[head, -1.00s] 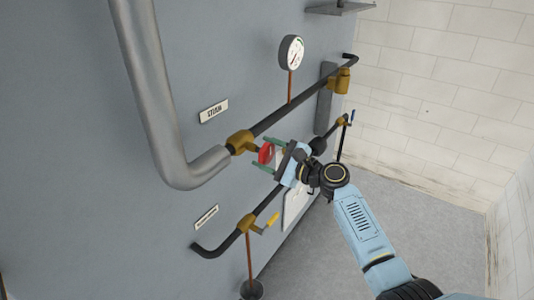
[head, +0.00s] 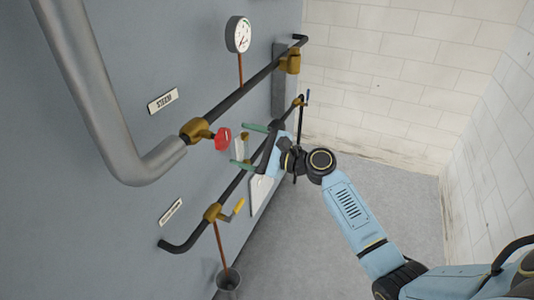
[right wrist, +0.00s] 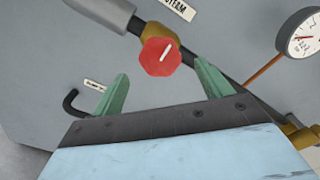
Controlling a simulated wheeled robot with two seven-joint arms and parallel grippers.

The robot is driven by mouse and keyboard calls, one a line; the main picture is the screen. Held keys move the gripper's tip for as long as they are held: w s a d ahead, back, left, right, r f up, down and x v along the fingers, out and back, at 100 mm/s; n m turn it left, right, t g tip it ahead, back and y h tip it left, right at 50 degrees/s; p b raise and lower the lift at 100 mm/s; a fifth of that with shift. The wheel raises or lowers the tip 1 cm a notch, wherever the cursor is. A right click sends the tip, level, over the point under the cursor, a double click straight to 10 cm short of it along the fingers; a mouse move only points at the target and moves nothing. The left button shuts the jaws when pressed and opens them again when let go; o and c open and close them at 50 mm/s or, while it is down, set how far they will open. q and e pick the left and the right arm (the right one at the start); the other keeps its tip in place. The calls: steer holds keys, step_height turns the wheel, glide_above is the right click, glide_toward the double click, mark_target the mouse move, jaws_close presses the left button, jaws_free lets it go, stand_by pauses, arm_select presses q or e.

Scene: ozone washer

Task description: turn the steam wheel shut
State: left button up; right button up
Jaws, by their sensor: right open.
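The red steam wheel (head: 222,139) sits on the brass valve (head: 195,130) of the steam pipe, below the STEAM label (head: 163,101). In the right wrist view the red wheel (right wrist: 161,57) has a white bar mark that slants up to the right. My right gripper (head: 247,146) is open and empty, with its green fingers apart. It is to the right of the wheel in the head view and does not touch it. In the right wrist view the wheel shows beyond and between the fingertips (right wrist: 161,75). My left gripper is not in view.
A pressure gauge (head: 238,35) stands above the dark steam pipe. A lower pipe carries a valve with a yellow lever (head: 239,206). A white tiled wall (head: 400,80) and open grey floor (head: 375,200) lie to the right.

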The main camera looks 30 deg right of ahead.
steer(key=b+v, duration=0.1)
steer(key=v, duration=0.5)
steer(key=shift+s+d, duration=0.2)
steer(key=shift+s, duration=0.1)
steer(key=s+d+f+n+g+h+b, duration=0.1)
steer(key=s+f+n+g+h+b, duration=0.15)
steer(key=f, duration=1.55)
steer(key=s+d+f+n+g+h+b, duration=0.15)
steer(key=s+f+h+b, duration=0.25)
steer(key=f, duration=1.4)
steer(key=s+a+f+n+g+h+b, duration=0.1)
steer(key=s+f+n+g+b, duration=0.15)
steer(key=s+f, duration=0.6)
steer(key=s+f+n+g+h+b, duration=0.15)
steer(key=s+f+n, duration=0.35)
steer(key=f, duration=0.7)
steer(key=s+a+f+n+g+b, duration=0.1)
steer(key=s+f+n, duration=0.2)
steer(key=s, duration=0.6)
steer(key=s+a+f+n+g+h+b, duration=0.1)
steer(key=s+f+n+g+b, duration=0.1)
steer(key=s+f+n, duration=0.2)
steer(key=s+a+f+n+g+h+b, duration=0.1)
steer(key=s+f+n+g+b, duration=0.1)
steer(key=s+f, duration=0.6)
steer(key=s+n, duration=0.1)
steer(key=s, duration=0.6)
steer(key=shift+a+f+n, duration=0.35)
steer(key=shift+f, duration=0.05)
steer(key=shift+s, duration=0.1)
